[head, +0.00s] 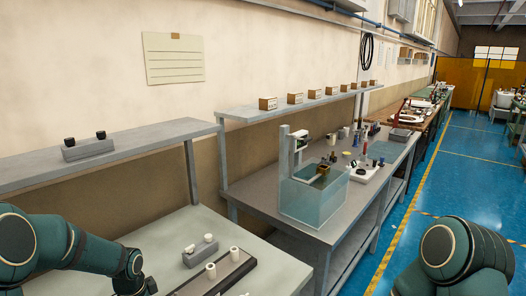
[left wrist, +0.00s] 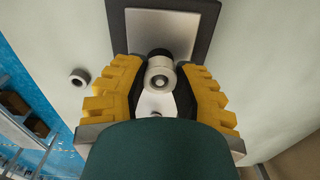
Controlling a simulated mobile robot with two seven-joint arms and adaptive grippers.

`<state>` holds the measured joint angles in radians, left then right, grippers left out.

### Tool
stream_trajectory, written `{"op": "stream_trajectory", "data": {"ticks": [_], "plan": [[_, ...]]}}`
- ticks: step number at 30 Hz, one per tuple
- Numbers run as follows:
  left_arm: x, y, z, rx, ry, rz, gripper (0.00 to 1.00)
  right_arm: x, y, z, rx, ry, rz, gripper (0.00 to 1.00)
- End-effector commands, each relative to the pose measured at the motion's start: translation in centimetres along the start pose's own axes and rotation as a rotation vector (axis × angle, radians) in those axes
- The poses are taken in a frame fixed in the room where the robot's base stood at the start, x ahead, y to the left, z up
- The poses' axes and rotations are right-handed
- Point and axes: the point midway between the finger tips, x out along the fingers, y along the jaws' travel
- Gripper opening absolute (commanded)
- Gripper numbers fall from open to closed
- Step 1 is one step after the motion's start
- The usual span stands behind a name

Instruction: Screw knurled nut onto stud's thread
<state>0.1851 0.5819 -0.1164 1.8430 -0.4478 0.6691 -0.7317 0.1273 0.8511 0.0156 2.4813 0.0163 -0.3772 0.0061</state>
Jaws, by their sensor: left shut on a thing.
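In the left wrist view my left gripper (left wrist: 160,92) has its yellow fingers closed around a pale round piece, which looks like the knurled nut (left wrist: 159,66). A small light round end, which looks like the stud's tip (left wrist: 159,84), shows in its centre. A black collar sits just behind it, over a square grey plate (left wrist: 188,30) with a dark border. I cannot tell whether the threads are engaged. A separate pale ring (left wrist: 79,77) with a dark hole lies on the bench to the left. In the head view my left gripper is out of sight, and so is my right one.
On the near bench stand a grey block with two pale knobs (head: 200,254) and a dark board (head: 240,273) with pale cylinders. A shelf above holds a grey block with black knobs (head: 87,148). A clear tank (head: 314,203) stands on the bench beyond.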

Motion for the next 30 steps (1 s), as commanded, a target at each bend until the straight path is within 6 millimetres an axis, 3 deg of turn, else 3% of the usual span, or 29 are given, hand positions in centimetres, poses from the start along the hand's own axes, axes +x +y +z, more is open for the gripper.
{"op": "stream_trajectory", "data": {"ticks": [4, 15, 30], "plan": [[0.0, 0.1, 0.1, 0.05, -0.002, 0.003, 0.0, -0.2, -0.1, 0.0, 0.0, 0.0, 0.0, 0.47], [0.1, 0.1, 0.1, 0.422, -0.001, 0.004, 0.0, -1.5, -0.6, -0.2, 0.0, 0.0, 0.0, 0.47], [0.1, 0.1, 0.1, 0.525, -0.002, 0.006, 0.0, -2.0, -0.8, -0.3, 0.0, 0.0, 0.0, 0.47]]}}
